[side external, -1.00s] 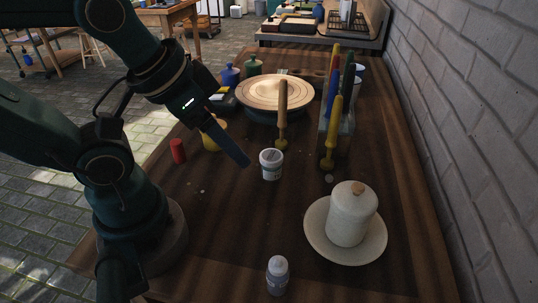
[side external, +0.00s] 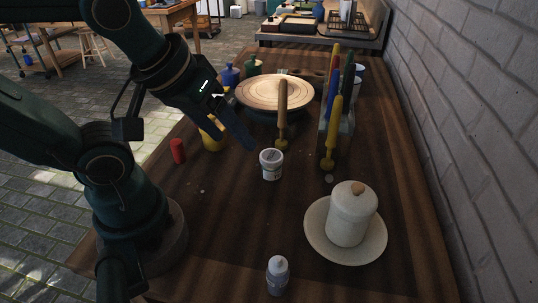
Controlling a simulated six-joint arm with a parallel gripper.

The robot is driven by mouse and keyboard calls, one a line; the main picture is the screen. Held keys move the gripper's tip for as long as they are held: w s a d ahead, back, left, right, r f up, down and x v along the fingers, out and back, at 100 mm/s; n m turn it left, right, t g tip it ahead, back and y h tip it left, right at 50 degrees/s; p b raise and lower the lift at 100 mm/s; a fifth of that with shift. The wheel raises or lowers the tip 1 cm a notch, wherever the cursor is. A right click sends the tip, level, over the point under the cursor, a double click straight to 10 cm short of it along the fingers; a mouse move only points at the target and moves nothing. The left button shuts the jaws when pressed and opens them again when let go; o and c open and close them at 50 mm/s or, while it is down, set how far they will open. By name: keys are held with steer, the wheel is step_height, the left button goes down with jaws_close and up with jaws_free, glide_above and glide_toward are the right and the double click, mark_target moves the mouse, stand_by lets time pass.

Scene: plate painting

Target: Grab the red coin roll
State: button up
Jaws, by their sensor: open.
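The red coin roll (side external: 178,151) is a small red cylinder standing upright near the left edge of the brown table, in front of my arm's base side. My gripper (side external: 234,146) is in the air above the table, to the right of the red roll and apart from it. Its blue-grey fingers point down and to the right, spread open with nothing seen between them. The roll is in plain view, not covered by the arm.
A yellow pot (side external: 212,136) stands just right of the roll, partly behind my gripper. A white jar (side external: 271,164) stands close to the fingertips. A wooden wheel (side external: 275,91), upright brushes (side external: 330,150), a lidded white jar (side external: 350,222) on a plate (side external: 317,235) and a small bottle (side external: 278,275) stand around.

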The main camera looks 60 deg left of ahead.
steer(key=w+a+f+n+g+y, duration=0.2)
steer(key=a+n, duration=0.4)
steer(key=n, duration=0.3)
steer(key=n+g+y, duration=0.2)
steer(key=n+g, duration=0.2)
steer(key=n, duration=0.6)
glide_toward(179, 142)
steer(key=w+f, duration=0.3)
steer(key=w, duration=0.1)
steer(key=s+a+f+n+g, duration=0.1)
steer(key=s+a+f+g+h, duration=0.1)
steer(key=a+f, duration=0.1)
steer(key=shift+s+a+f+n, duration=0.1)
steer(key=shift+s+a+n, duration=0.05)
steer(key=shift+s+n, duration=0.25)
steer(key=shift+s+a+f+g, duration=0.2)
steer(key=shift+s+f+g, duration=0.2)
steer(key=shift+s+f, duration=0.05)
steer(key=shift+x, duration=2.3)
steer(key=shift+d, duration=0.1)
jaws_close()
